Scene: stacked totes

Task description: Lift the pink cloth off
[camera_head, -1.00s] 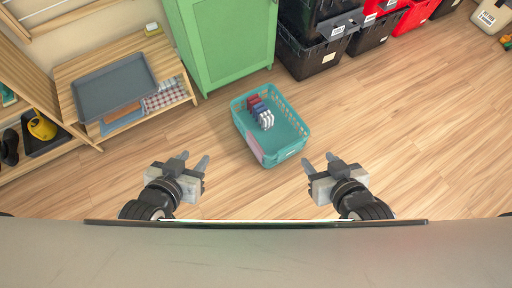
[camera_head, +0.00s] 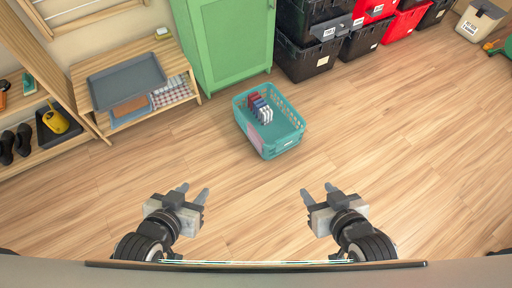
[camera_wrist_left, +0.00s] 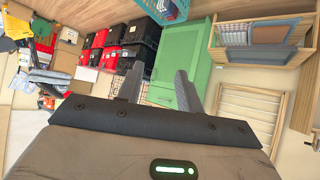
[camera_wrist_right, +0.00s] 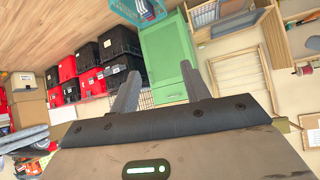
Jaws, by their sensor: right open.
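A teal basket (camera_head: 294,137) stands on the wooden floor in the middle of the head view. A pink cloth (camera_head: 256,136) shows as a pale pink patch at the basket's left side; I cannot tell whether it hangs inside or outside the wall. Red, blue and white items (camera_head: 260,107) stand in a row in the basket. My left gripper (camera_head: 193,190) is open and empty, nearer to me and left of the basket. My right gripper (camera_head: 317,190) is open and empty, nearer to me and right of it. Part of the basket shows in the left wrist view (camera_wrist_left: 170,10) and right wrist view (camera_wrist_right: 138,10).
A green cabinet (camera_head: 234,40) stands behind the basket. A wooden bench with a grey tray (camera_head: 126,80) is at the left. Stacked black and red totes (camera_head: 305,62) stand at the back right. The floor around the basket and to the right is clear.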

